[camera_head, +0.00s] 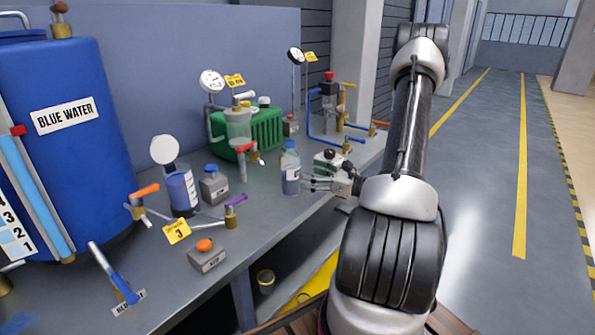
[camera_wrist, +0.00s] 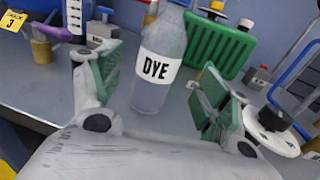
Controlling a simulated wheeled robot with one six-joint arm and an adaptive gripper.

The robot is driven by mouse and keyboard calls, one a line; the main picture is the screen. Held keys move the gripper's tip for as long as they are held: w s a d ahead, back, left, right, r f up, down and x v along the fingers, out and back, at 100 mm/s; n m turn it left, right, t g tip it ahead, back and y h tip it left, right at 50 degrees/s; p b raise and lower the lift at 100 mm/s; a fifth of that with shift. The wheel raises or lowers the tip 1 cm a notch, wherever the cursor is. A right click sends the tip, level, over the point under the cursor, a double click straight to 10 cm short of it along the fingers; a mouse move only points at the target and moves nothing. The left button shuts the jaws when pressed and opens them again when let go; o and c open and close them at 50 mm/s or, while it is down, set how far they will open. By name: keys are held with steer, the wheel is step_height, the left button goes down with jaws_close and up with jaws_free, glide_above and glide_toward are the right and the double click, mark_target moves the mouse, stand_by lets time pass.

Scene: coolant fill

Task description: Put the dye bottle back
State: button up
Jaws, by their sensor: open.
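The dye bottle (camera_head: 291,172) stands upright on the grey bench near its front edge. It is clear with a blue cap in the head view. In the wrist view the bottle (camera_wrist: 158,75) shows its white "DYE" label, and its top is cut off. My gripper (camera_head: 308,184) is open just to the right of the bottle in the head view. In the wrist view the green-padded fingers of my gripper (camera_wrist: 159,80) are spread on both sides of the bottle, with gaps showing. I cannot tell how far the bottle sits between the pads.
A green ribbed unit (camera_head: 262,130) and a clear funnel cup (camera_head: 237,128) stand behind the bottle. A blue pipe frame (camera_head: 325,115) is behind right. A large blue tank (camera_head: 75,150) fills the far left.

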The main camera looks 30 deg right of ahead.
steer(key=s+a+r+n+g+y, duration=0.1)
steer(key=s+a+r+n+g, duration=0.55)
steer(key=s+a+n, duration=0.2)
steer(key=s+a+r+n+g+y, duration=0.1)
steer(key=s+a+r+n+g, duration=0.4)
steer(key=s+a+n+g, duration=0.3)
steer(key=s+d+r+n+t+h, duration=0.3)
steer(key=s+d+r+n+h, duration=0.2)
steer(key=n, duration=0.8)
steer(key=shift+s+d+r+n+h, duration=0.3)
steer(key=shift+s+r+h, duration=1)
steer(key=shift+r+h, duration=1.15)
steer(key=shift+f+h, duration=0.45)
